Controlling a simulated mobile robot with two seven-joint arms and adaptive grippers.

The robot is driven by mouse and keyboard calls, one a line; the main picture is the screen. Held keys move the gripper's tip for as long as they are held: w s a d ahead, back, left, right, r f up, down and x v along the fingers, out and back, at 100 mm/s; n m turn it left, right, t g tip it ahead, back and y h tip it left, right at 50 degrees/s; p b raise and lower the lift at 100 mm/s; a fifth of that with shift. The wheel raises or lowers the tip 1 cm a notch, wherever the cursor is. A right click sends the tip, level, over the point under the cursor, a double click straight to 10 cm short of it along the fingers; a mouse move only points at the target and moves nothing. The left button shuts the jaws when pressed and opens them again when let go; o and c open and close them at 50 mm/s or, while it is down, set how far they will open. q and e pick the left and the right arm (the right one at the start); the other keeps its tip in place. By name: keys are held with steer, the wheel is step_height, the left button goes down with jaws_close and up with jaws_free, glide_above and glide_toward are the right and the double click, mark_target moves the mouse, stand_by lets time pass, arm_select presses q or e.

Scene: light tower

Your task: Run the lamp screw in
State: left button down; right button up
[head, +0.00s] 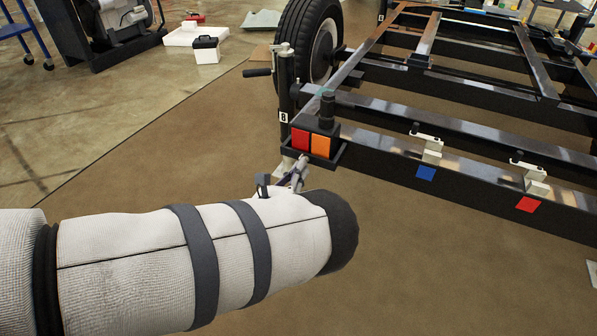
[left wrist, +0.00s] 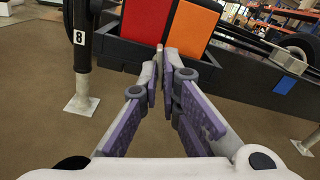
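The lamp, with a red face (head: 300,139) and an orange face (head: 320,145), sits at the near left corner of the black trailer frame. The left wrist view shows the red face (left wrist: 146,18) and orange face (left wrist: 190,28) just beyond my fingertips. My left gripper (head: 296,172) is just below the lamp; my own forearm partly hides it. In the left wrist view its purple-padded fingers (left wrist: 164,72) converge to a narrow gap under the lamp. A small pale tip shows there; I cannot tell whether it is a screw or finger. No lamp screw is clearly visible. My right gripper is out of view.
A jack post (head: 284,95) marked 8 stands beside the lamp, with a wheel (head: 309,42) behind it. The frame's front beam (head: 470,185) runs right, bearing clamps and blue and red squares. Brown floor (head: 420,270) is clear in front.

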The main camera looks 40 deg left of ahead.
arm_select(q)
steer(key=shift+s+f, duration=0.15)
steer(key=c, duration=1.8)
jaws_free()
steer(key=v, duration=1.2)
